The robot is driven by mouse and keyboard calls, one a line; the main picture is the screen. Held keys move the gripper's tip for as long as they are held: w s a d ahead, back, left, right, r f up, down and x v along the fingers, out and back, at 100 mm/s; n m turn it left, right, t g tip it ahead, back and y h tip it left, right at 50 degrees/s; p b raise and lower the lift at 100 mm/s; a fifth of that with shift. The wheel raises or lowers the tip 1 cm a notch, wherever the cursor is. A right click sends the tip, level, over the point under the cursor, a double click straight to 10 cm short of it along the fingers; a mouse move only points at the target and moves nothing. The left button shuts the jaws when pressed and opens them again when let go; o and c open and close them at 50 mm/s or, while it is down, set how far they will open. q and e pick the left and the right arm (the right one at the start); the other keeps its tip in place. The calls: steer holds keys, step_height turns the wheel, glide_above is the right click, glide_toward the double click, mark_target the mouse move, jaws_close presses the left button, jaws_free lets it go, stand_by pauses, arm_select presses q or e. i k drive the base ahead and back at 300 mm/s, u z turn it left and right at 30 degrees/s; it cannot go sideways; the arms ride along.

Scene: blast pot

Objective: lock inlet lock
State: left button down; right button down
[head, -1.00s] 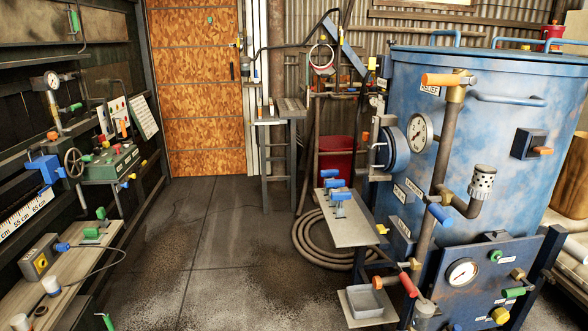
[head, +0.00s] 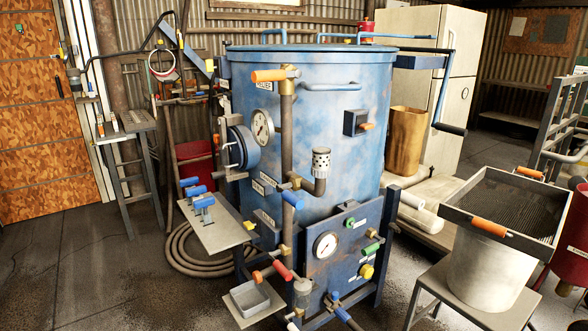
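The blue blast pot (head: 330,110) stands upright in the middle of the view. A pipe on its front carries an orange handle (head: 268,75) by a RELIEF label, a blue handle (head: 292,200) lower down, and a red handle (head: 283,271) near the bottom. Small white labels (head: 265,187) are on the pot's side; I cannot read which one marks the inlet. A grey shelf (head: 226,238) beside the pot bears several blue-handled pieces (head: 204,203), with a small yellow piece (head: 249,225) at its edge. I cannot tell which piece is the inlet lock. Neither gripper shows.
A blue panel (head: 345,272) with a gauge (head: 326,245) and knobs fronts the pot. A small grey tray (head: 250,298) sits low at its left. A sieve box (head: 510,210) tops a bucket (head: 485,265) at right. A hose (head: 190,262) coils on the floor; the left floor is clear.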

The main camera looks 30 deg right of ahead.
mark_target(248, 225)
steer(key=z, duration=1.55)
steer(key=i, duration=1.15)
steer(key=u, duration=1.35)
steer(key=i, duration=0.5)
steer(key=z, duration=0.1)
